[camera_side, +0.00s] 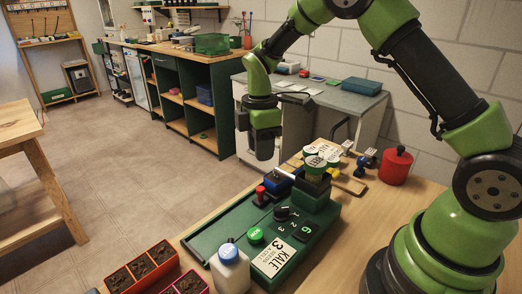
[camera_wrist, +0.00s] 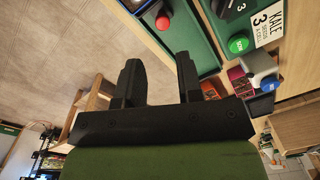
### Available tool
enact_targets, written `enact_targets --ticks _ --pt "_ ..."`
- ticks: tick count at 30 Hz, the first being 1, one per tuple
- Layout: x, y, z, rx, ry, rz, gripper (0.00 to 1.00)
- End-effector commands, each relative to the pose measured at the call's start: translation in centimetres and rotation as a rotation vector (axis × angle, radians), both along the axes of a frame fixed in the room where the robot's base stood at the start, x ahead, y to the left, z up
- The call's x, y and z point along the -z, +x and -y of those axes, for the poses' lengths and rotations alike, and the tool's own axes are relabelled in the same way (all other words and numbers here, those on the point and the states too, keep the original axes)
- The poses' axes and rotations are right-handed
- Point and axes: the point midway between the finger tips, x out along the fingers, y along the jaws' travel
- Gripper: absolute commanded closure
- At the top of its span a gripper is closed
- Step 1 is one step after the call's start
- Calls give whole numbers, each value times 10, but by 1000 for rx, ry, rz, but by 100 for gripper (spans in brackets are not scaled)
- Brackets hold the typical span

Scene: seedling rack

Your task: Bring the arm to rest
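My green arm reaches over the bench from the right. My gripper (camera_side: 264,153) hangs in the air, pointing down, above and behind the left part of the green machine (camera_side: 222,229). It touches nothing. In the wrist view my gripper (camera_wrist: 158,60) has its two black fingers apart, with only floor showing between them. It holds nothing.
The machine carries a KALE card (camera_side: 274,258), a green button (camera_side: 255,235) and a red knob (camera_side: 261,195). A white bottle (camera_side: 230,272) and red soil trays (camera_side: 141,268) stand in front. A red canister (camera_side: 396,166) stands at the right. Open floor lies left.

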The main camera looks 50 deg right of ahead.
Motion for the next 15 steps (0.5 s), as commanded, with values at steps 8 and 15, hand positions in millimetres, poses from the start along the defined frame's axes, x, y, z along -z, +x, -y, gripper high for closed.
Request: enact_targets --ticks 8,15 --pt "-64 -20 -8 238 27 111 66" --pt "-142 -81 -22 658 140 266 66"
